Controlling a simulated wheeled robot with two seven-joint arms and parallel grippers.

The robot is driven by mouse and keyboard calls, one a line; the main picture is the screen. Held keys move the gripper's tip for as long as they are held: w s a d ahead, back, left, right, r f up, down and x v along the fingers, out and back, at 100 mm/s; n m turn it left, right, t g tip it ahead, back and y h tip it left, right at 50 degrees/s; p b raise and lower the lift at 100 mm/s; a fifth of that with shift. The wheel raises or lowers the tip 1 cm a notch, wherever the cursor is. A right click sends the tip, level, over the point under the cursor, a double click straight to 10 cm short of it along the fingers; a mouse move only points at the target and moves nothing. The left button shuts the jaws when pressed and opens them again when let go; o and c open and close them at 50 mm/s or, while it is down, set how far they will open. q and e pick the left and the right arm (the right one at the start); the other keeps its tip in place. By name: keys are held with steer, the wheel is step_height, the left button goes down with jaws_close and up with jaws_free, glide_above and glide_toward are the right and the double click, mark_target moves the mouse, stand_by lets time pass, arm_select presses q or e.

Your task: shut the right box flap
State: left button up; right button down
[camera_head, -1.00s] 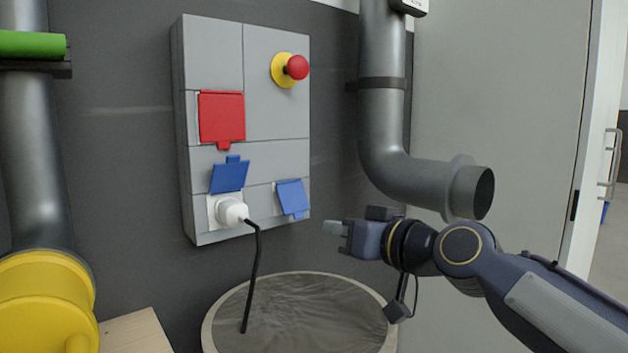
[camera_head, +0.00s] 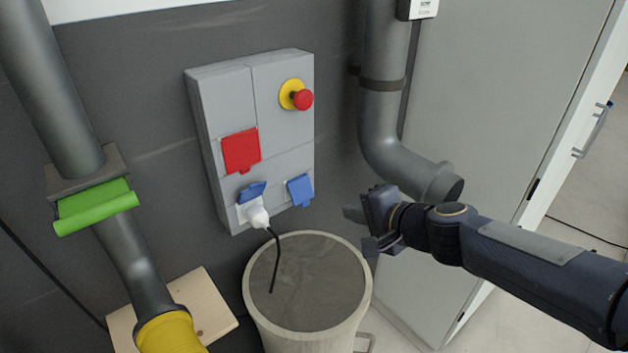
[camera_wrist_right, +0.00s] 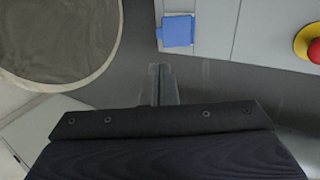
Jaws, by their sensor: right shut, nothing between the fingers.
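The grey wall box (camera_head: 285,125) carries a small blue flap (camera_head: 300,190) at its lower right, the right flap. It hangs over its socket with a pale edge showing at its left; I cannot tell whether it is fully shut. It also shows in the right wrist view as a blue square (camera_wrist_right: 178,31) on the box edge. My right gripper (camera_head: 350,214) is shut and empty, to the right of and slightly below the flap, apart from it. Its fingertips (camera_wrist_right: 158,72) show below the flap in the wrist view. My left gripper is not in view.
A raised blue flap (camera_head: 252,191) sits above a white plug (camera_head: 257,215) with a black cable. A red flap (camera_head: 241,151) and red emergency button (camera_head: 302,99) are on the box. A round bin (camera_head: 310,285) stands below; a grey pipe (camera_head: 380,120) is at the right.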

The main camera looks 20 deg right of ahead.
steer(key=b, duration=0.5)
glide_toward(307, 204)
steer(key=x, duration=0.5)
steer(key=shift+w+a+f, duration=0.1)
steer(key=shift+w+f, duration=0.05)
steer(key=shift+w+a+f+b, duration=0.25)
steer(key=shift+w+b, duration=0.1)
steer(key=shift+w, duration=0.3)
steer(key=shift+f+b, duration=0.15)
steer(key=shift+b, duration=0.35)
steer(key=shift+w+a+f+t+y+b, duration=0.15)
steer(key=shift+w+f+t+y+b, duration=0.35)
steer(key=shift+b, duration=3.05)
steer(key=shift+w+a+f+t+h+b, duration=0.1)
steer(key=shift+w+f+t+b, duration=0.5)
steer(key=shift+b, duration=3)
steer(key=shift+w+a+r+t+y+b, duration=0.25)
steer(key=shift+t+b, duration=0.65)
steer(key=shift+b, duration=2.65)
steer(key=shift+d+f, duration=0.1)
steer(key=shift+f, duration=0.05)
